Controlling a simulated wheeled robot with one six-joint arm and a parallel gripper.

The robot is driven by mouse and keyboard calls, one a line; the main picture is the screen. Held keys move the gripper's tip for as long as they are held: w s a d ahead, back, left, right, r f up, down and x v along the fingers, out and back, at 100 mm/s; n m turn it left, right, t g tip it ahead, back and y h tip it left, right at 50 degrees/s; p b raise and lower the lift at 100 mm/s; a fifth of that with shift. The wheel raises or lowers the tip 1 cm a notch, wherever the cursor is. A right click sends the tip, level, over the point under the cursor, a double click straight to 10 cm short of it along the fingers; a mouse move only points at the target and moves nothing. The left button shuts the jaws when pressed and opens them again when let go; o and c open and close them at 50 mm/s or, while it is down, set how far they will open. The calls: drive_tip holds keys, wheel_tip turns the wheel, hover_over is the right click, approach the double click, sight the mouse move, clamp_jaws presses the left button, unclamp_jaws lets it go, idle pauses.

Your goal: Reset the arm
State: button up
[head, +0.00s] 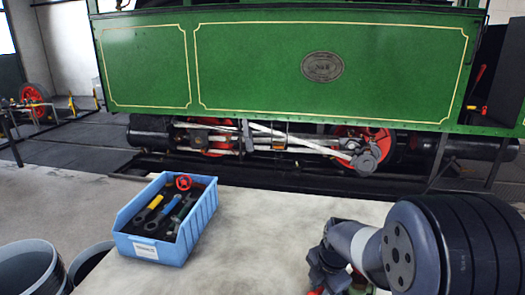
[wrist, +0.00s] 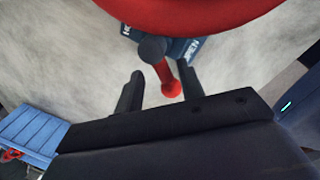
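My gripper (wrist: 161,72) shows in the wrist view with its two black fingers apart. A large red curved part (wrist: 200,14) crosses the top of the wrist view, close to the camera. Behind it is a dark blue piece with white letters (wrist: 188,48), partly hidden. In the head view my arm (head: 375,255) reaches in at the bottom right, and my gripper is not visible there.
A blue bin (head: 160,250) with several tools and a red handwheel (head: 183,182) stands on the pale worktop (head: 255,225). Its edge shows in the wrist view (wrist: 30,133). The green tram (head: 260,70) stands behind. Dark buckets (head: 30,268) are at lower left. The middle worktop is clear.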

drive_tip(key=shift+w+a+m+p, duration=0.2)
drive_tip(key=shift+m+p, duration=0.3)
drive_tip(key=shift+m, duration=0.6)
